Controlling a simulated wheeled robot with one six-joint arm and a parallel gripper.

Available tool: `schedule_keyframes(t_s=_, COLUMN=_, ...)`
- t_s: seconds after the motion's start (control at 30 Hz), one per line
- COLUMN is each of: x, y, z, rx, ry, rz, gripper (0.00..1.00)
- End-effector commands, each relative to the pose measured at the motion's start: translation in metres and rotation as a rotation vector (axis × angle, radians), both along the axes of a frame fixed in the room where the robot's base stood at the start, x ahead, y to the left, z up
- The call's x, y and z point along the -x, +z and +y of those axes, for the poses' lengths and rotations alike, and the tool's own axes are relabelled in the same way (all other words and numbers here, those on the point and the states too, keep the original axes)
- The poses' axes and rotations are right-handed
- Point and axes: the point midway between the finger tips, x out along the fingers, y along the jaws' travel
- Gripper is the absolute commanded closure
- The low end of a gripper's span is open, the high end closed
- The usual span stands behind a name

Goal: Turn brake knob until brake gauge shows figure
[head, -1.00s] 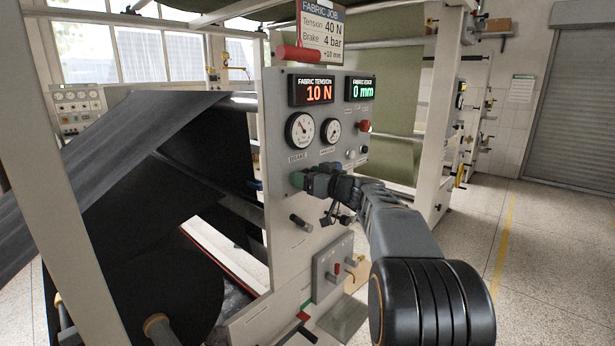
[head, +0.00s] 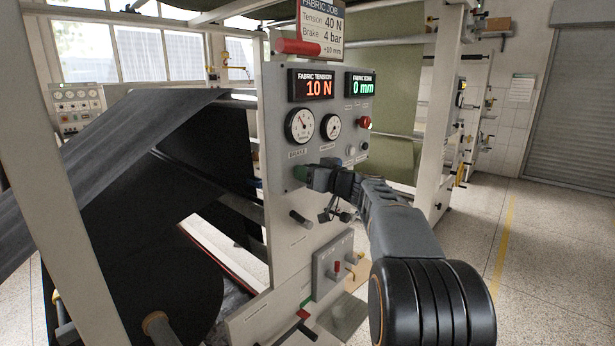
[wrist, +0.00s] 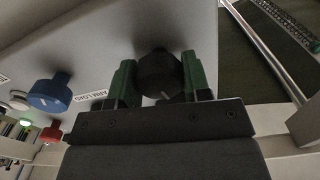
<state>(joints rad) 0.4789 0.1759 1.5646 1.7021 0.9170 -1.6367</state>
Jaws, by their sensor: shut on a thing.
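The brake knob (wrist: 159,74) is a black round knob with a white mark, seen in the wrist view between the green fingers of my gripper (wrist: 160,80). In the head view my gripper (head: 306,174) is at the panel below the brake gauge, shut on the knob and mostly hiding it. The brake gauge (head: 300,125) is the larger white dial on the left; its needle is too small to read surely. A job card (head: 322,32) above reads Tension 40 N, Brake 4 bar, +10 mm. The fabric tension display (head: 312,86) reads 10 N.
A second, smaller gauge (head: 331,127) and a green display (head: 361,86) reading 0 mm are on the panel (head: 277,160). A red button (head: 363,123) is to their right. The wrist view shows a blue knob (wrist: 49,92) nearby. A black rod handle (head: 301,219) juts out below my gripper.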

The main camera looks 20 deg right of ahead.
Motion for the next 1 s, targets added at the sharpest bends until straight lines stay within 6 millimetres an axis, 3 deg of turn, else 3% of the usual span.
schedule_keyframes(t_s=1.0, x=-0.0009, y=-0.002, z=-0.0011, rx=-0.853, ry=0.002, rz=0.39, gripper=0.8)
